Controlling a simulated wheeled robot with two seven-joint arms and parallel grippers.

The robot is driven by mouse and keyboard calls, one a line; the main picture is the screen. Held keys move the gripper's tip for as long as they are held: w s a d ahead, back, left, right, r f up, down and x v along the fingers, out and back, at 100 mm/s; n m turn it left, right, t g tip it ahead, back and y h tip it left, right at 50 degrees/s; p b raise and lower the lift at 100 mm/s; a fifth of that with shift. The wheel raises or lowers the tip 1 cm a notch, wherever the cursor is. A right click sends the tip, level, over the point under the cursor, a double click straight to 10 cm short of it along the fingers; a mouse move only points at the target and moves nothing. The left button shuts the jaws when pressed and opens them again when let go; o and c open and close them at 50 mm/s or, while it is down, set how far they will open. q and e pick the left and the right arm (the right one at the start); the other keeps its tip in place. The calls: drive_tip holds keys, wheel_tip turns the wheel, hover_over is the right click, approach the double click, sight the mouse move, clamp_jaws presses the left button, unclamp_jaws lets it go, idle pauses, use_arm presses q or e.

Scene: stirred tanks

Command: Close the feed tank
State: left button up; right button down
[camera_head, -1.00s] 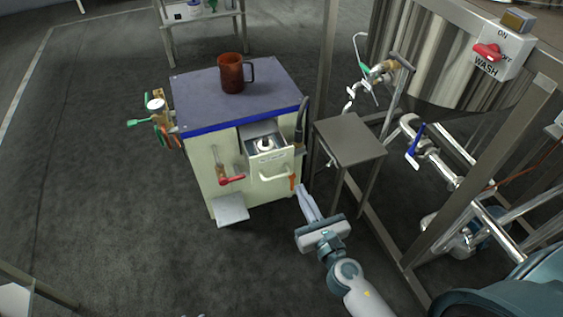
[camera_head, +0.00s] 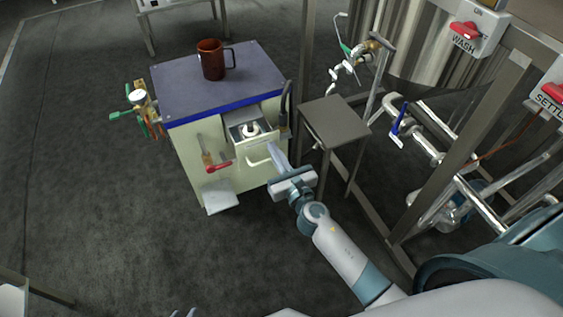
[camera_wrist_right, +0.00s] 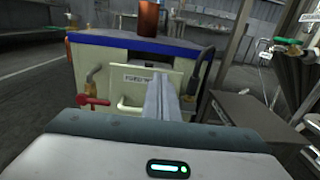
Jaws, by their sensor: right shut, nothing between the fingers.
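The cream cabinet (camera_head: 185,150) with a blue-edged top has a drawer (camera_head: 256,148) pulled out of its front. A small black-and-white item (camera_head: 250,129) sits inside the drawer. The drawer front (camera_wrist_right: 136,87) also shows in the right wrist view, with a small label too blurred to read surely and a pale handle (camera_wrist_right: 128,106). My right gripper (camera_head: 272,149) is shut and empty, its fingertips at the drawer front's right side; contact cannot be told. The fingers (camera_wrist_right: 160,85) also show in the right wrist view. Only tips of my left gripper (camera_head: 184,313) show at the bottom edge.
A red-handled valve (camera_head: 216,168) is left of the drawer. A brown mug (camera_head: 213,60) stands on the cabinet top. Green-handled valves (camera_head: 122,115) stick out on the left. A grey stand (camera_head: 333,121) and steel pipework are close on the right. The floor at left is clear.

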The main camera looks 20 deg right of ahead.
sight(265, 135)
drive_tip(key=shift+w, duration=1.2)
use_arm(q)
drive_tip(key=shift+w+r, duration=0.3)
use_arm(e)
drive_tip(key=shift+w+a, duration=0.1)
drive_tip(key=shift+w, duration=0.5)
use_arm(q)
drive_tip(key=shift+s+f, duration=0.1)
drive_tip(key=shift+s, duration=0.1)
